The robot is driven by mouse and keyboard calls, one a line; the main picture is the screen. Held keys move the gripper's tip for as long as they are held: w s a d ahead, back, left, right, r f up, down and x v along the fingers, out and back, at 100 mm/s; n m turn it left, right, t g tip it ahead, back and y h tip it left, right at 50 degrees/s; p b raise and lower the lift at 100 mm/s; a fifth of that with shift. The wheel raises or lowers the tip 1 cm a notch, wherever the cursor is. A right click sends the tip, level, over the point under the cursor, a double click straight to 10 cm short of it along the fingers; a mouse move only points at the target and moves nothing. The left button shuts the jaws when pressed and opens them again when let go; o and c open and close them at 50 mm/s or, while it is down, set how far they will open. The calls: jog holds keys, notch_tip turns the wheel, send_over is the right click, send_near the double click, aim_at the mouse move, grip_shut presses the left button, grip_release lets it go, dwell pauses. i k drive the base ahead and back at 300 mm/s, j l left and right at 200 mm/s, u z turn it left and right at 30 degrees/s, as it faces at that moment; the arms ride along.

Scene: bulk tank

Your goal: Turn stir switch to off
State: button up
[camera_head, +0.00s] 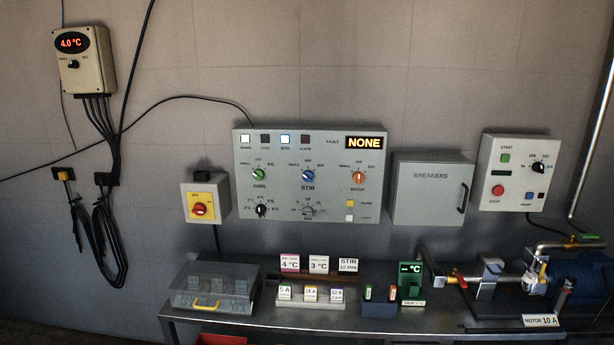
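The stir switch (308,175) is a blue round knob in the middle of the grey control panel (312,153) on the wall, above the word STIR. Small labels sit to its left, above it and to its right; the top one seems to read OFF. Its pointer is too small to read for certain. The stir lamp (285,139) in the panel's top row is lit bluish white. My gripper is not in view.
The green cool knob (258,175) and orange wash knob (359,178) flank the stir switch. A black dial (261,210) and a grey dial (308,211) sit below. The display (364,143) reads NONE. A bench (400,325) with label holders and a pump stands below.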

aim_at(308, 175)
jog(key=i+j+u, duration=0.1)
jog(key=i+j, duration=1.85)
jog(key=j, duration=0.1)
